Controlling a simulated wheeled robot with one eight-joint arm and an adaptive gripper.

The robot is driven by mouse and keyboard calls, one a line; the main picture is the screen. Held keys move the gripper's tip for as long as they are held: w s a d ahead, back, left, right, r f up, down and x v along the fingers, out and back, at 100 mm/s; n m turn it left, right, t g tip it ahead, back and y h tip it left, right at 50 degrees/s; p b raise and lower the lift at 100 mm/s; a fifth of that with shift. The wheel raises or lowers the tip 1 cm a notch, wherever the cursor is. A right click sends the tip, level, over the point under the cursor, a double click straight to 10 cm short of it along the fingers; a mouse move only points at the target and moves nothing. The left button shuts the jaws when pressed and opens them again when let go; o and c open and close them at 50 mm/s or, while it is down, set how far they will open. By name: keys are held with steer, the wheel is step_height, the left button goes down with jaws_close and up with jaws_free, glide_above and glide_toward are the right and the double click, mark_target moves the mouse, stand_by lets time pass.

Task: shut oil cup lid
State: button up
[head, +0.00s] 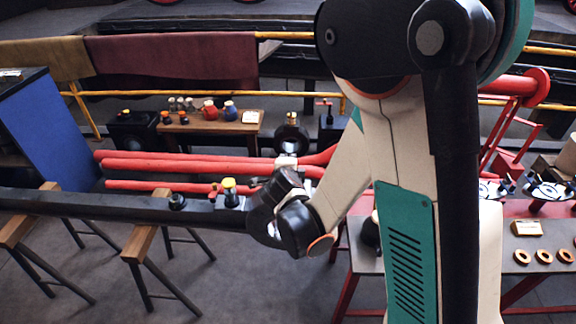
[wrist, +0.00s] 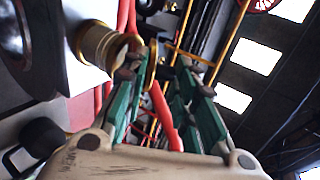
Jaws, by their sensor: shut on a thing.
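The oil cup (head: 229,190), small with a yellow top, stands upright on a pale block on the long black beam. In the wrist view it is a ribbed brass cup (wrist: 98,45) at upper left, just beside my fingers. A thin brass lid (wrist: 151,66) shows edge-on at the cup's mouth side, between my green fingertips. My gripper (wrist: 160,72) seems shut on this lid, though a gap shows between the fingers nearer the palm. In the head view my dark wrist is just right of the cup; the fingers are mostly hidden there.
A black knob (head: 177,202) stands on the beam left of the cup. Red pipes (head: 190,166) run behind it. Wooden trestles (head: 140,242) stand at the front left. A small table (head: 240,127) with jars is behind. A workbench (head: 520,262) with rings is at right.

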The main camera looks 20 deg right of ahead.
stand_by(0.3)
steer(key=o, duration=0.9)
steer(key=shift+s, duration=0.1)
steer(key=shift+v, duration=3.65)
